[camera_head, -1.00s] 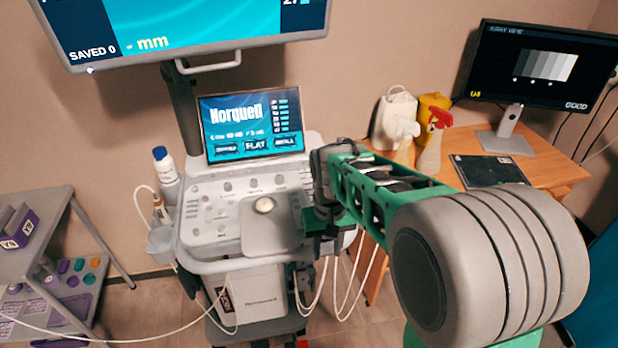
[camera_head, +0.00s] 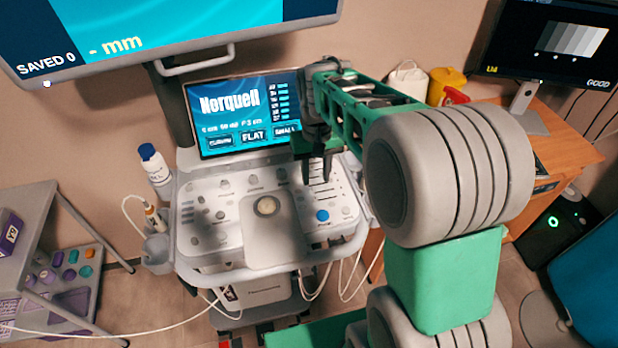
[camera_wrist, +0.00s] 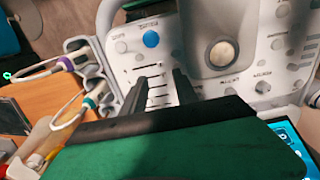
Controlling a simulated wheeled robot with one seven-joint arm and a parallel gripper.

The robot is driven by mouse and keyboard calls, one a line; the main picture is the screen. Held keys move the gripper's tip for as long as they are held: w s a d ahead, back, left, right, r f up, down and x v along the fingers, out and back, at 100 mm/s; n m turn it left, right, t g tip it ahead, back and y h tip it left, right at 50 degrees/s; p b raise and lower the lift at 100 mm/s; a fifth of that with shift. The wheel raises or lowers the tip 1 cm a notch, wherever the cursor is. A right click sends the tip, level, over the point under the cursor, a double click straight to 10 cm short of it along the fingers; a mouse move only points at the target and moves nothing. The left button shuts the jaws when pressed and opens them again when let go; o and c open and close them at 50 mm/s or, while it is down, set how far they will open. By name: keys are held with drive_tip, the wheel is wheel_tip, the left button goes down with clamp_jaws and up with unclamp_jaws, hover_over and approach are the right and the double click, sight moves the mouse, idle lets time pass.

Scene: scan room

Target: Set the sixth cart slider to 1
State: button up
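The cart (camera_head: 205,238) is a pale ultrasound console with a sloped control panel. Its bank of sliders shows as thin dark slots on the panel's right side, partly hidden by my gripper. In the wrist view several slider slots (camera_wrist: 157,91) show between and beside my fingers; the rest are hidden. I cannot tell which is the sixth or read its setting. My gripper (camera_head: 317,180) is open and empty, pointing down over the slider bank, with a clear gap between its dark fingers. The fingers also show in the wrist view (camera_wrist: 160,80). I cannot tell whether they touch the panel.
A blue knob (camera_head: 322,215) sits below the sliders, and a round trackball (camera_head: 266,206) is left of them. The cart's screen (camera_head: 243,114) stands behind the panel. A large monitor (camera_head: 200,45) hangs above. A wooden desk (camera_head: 560,150) stands at right, a grey shelf (camera_head: 35,215) at left.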

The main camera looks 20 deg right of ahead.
sight(315, 198)
drive_tip(key=shift+w+f, duration=0.1)
drive_tip(key=shift+f, duration=0.15)
wheel_tip(315, 198, down, 7)
drive_tip(key=shift+a+f+p, duration=0.1)
drive_tip(key=shift+f+p, duration=0.05)
drive_tip(key=shift+p, duration=0.25)
drive_tip(key=shift+c, duration=0.2)
clamp_jaws()
idle(0.8)
